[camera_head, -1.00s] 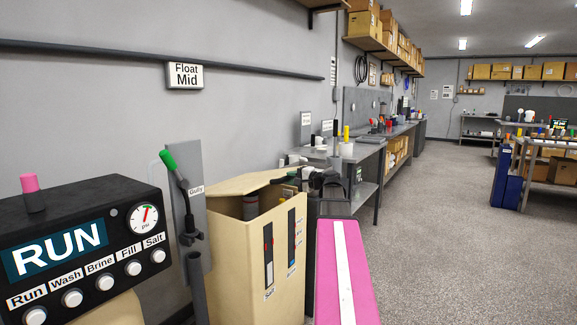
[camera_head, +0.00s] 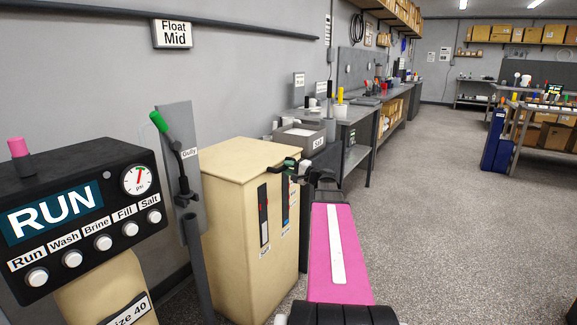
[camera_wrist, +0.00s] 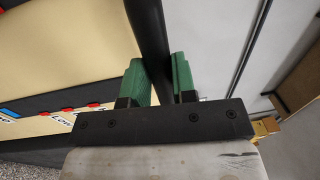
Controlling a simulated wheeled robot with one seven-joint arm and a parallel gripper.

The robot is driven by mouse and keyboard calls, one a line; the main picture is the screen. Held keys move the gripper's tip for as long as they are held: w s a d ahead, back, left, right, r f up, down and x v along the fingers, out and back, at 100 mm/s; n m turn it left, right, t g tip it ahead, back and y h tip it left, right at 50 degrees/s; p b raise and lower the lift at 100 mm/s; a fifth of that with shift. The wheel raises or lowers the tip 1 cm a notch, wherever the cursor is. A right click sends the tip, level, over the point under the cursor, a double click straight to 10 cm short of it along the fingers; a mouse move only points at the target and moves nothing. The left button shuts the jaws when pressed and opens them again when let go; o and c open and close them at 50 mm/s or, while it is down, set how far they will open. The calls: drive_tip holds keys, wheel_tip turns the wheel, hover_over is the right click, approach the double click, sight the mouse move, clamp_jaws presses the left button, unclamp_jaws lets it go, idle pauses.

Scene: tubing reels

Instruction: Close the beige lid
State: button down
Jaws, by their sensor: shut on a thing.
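The beige lid (camera_head: 250,152) lies flat on top of the tall beige cabinet (camera_head: 232,215) in the head view, with no visible gap at its front edge. The beige surface also fills the upper left of the wrist view (camera_wrist: 70,40). My gripper (camera_head: 288,165) is at the lid's front right edge. In the wrist view, the green fingertips of my gripper (camera_wrist: 160,82) are shut on a black bar (camera_wrist: 150,35), one on each side. The bar looks like the lid's handle; its far end is out of view. The cabinet's inside is hidden.
A black control panel (camera_head: 85,215) reading RUN stands at the left. A green-tipped lever (camera_head: 168,138) marked Gully is beside the cabinet. A grey box (camera_head: 299,138) and a bench (camera_head: 350,118) stand behind. The floor to the right is open.

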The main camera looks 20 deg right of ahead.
drive_tip(key=shift+f, duration=0.55)
drive_tip(key=c, duration=0.9)
unclamp_jaws()
drive_tip(key=shift+r, duration=0.1)
drive_tip(key=shift+d, duration=0.1)
drive_tip(key=v, duration=1)
drive_tip(key=shift+s+d, duration=0.15)
drive_tip(key=shift+s, duration=0.2)
